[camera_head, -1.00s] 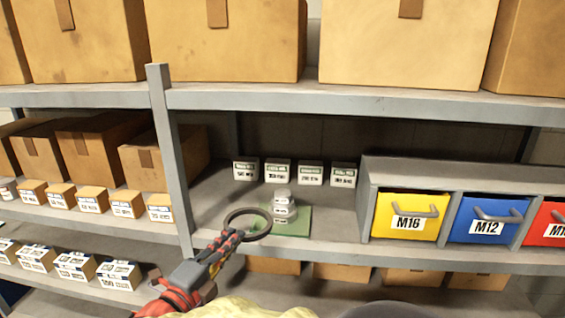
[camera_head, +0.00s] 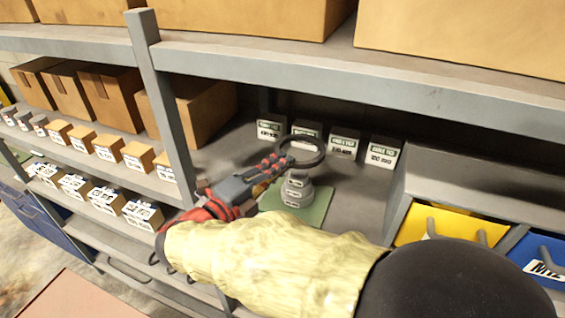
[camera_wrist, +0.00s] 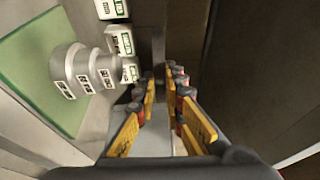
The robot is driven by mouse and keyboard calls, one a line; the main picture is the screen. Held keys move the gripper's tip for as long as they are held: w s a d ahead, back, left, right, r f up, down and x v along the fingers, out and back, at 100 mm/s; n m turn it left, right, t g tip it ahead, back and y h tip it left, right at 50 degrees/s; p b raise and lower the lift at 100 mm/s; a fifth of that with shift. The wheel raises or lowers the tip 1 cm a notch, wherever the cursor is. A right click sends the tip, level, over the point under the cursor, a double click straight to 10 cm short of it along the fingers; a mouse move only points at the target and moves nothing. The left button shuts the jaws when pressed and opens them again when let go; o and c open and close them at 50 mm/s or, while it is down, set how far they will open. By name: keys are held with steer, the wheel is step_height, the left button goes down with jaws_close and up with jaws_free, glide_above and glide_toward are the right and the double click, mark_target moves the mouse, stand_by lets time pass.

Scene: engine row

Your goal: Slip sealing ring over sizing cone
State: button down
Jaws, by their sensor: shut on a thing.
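My gripper (camera_head: 277,165) is shut on the dark sealing ring (camera_head: 323,156), holding it by its near-left edge. In the head view the ring is roughly level above the top of the grey stepped sizing cone (camera_head: 297,191). The cone stands upright on a green mat (camera_head: 318,205) on the shelf. In the wrist view the cone (camera_wrist: 72,72) lies left of my fingers (camera_wrist: 160,85), apart from them. The ring (camera_wrist: 158,45) shows there edge-on as a dark strip beyond the fingertips. I cannot tell whether it is exactly centred over the cone.
Several small labelled boxes (camera_head: 343,143) stand behind the cone. A grey bin rack with a yellow bin (camera_head: 440,226) and a blue bin (camera_head: 540,258) is at right. A shelf post (camera_head: 160,100) rises at left, and an upper shelf (camera_head: 330,62) runs overhead.

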steer(key=shift+w, duration=0.1)
steer(key=shift+r+p, duration=0.1)
steer(key=shift+p, duration=0.35)
steer(key=shift+s+f+p, duration=0.15)
steer(key=shift+f+p, duration=0.4)
steer(key=shift+f, duration=0.85)
steer(key=shift+s+f+p, duration=0.1)
steer(key=shift+f+p, duration=0.45)
steer(key=shift+f, duration=0.85)
steer(key=c, duration=1.8)
jaws_free()
